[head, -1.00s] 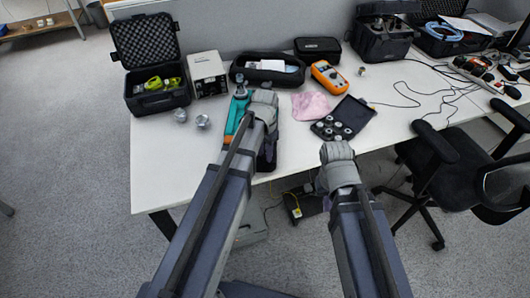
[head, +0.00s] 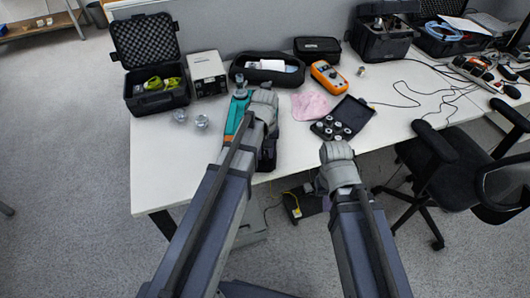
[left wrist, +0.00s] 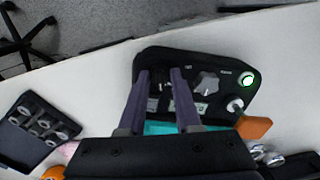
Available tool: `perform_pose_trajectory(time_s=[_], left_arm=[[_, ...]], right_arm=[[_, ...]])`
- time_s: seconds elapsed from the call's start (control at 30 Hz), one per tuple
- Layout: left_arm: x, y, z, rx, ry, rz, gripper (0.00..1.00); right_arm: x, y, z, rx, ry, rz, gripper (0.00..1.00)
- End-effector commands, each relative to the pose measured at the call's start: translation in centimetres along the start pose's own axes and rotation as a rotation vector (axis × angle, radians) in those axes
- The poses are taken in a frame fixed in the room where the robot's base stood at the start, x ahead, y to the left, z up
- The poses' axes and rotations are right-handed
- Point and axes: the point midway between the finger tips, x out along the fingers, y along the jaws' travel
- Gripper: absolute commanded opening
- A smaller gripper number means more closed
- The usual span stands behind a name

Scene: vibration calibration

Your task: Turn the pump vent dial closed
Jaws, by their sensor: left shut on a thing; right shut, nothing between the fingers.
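The pump stands on the desk's front part, its teal body (head: 236,112) partly hidden behind my left arm in the head view. In the left wrist view its black panel (left wrist: 225,62) carries a grey lobed knob (left wrist: 208,83), a lit green button (left wrist: 247,79) and a white-ended fitting (left wrist: 235,105). My left gripper (left wrist: 160,76) reaches over the panel, left of the grey knob, with its two purple fingers around a small dark part. That part looks like the vent dial but is mostly hidden, so its angle cannot be read. My right gripper (head: 322,184) is shut and empty before the desk edge.
An open black case of weights (head: 332,128), a pink cloth (head: 310,105) and an orange multimeter (head: 328,75) lie right of the pump. Two metal pieces (head: 201,121) and an open foam-lined case (head: 157,98) are left. A chair (head: 455,165) stands at right.

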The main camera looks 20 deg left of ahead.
Motion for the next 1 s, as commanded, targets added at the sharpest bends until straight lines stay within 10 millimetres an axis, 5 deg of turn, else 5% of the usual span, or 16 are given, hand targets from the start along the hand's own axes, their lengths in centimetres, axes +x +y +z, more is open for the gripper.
perform_pose_trajectory(time_s=[0.5, 1.0], left_arm=[[0.01, 0.05, 0.00, -0.414, 0.000, 0.000, 0.00], [0.01, 0.06, 0.00, -0.563, 0.000, 0.000, 0.00]], right_arm=[[0.01, 0.00, 0.00, 0.000, 0.000, 0.000, 0.00], [0.01, 0.00, 0.00, 0.000, 0.000, 0.000, 0.00]])
